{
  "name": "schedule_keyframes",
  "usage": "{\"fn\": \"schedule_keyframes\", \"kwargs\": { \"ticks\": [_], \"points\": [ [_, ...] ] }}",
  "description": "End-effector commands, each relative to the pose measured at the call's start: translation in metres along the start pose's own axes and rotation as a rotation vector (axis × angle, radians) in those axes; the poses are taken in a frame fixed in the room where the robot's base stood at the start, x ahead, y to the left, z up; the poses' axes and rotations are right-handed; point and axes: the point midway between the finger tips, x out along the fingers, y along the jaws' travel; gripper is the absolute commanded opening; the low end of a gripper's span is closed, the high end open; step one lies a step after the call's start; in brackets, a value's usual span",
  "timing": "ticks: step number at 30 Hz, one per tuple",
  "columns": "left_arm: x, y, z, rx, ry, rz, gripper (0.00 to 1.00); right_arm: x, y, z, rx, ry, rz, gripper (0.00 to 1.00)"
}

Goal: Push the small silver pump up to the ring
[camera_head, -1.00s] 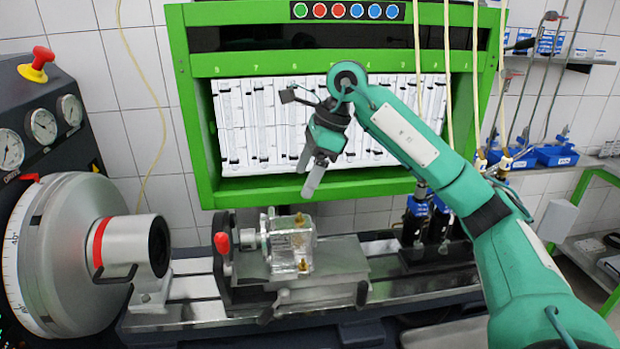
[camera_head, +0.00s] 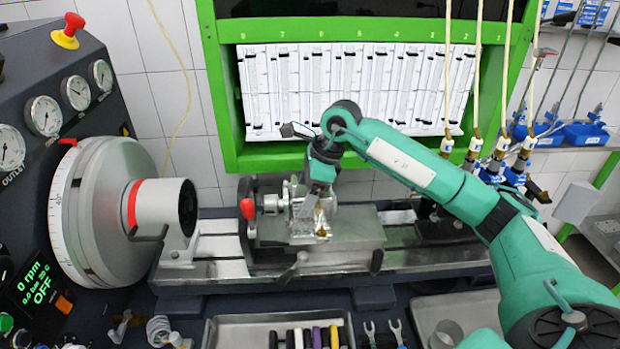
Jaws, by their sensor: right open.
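The small silver pump (camera_head: 328,208) sits on the sliding carriage (camera_head: 350,228) of the bench rail, with brass fittings on it. The ring is the red band (camera_head: 133,204) around the grey drive cylinder to the left; a clear gap lies between it and the pump. My right gripper (camera_head: 308,212) comes down from above onto the pump, its fingers pointing downward at the pump's body and partly covering it. The fingers are open; whether they touch the pump I cannot tell. My left gripper is not in view.
A tray (camera_head: 230,335) with several coloured items lies in front. The rail left of the carriage is clear.

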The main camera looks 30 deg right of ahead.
Motion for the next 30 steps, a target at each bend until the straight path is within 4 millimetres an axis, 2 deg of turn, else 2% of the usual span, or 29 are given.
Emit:
{"fn": "schedule_keyframes", "kwargs": {
  "ticks": [8, 11, 18, 21, 30],
  "points": [
    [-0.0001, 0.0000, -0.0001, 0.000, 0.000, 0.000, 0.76, 0.0018, -0.0001, 0.0001, 0.000, -0.001, -0.001, 0.80],
    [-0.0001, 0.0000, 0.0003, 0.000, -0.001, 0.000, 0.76, 0.0016, -0.0001, 0.0001, 0.000, 0.000, -0.001, 0.64],
    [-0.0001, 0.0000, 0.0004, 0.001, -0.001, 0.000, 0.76, 0.0014, -0.0002, 0.0001, 0.000, 0.000, -0.001, 0.17],
    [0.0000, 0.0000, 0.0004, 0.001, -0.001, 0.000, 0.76, 0.0014, -0.0002, 0.0001, 0.000, 0.000, -0.001, 0.02],
    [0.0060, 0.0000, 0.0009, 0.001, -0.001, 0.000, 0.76, 0.0018, 0.0001, -0.0003, -0.001, 0.000, -0.002, 0.02]
  ]
}}
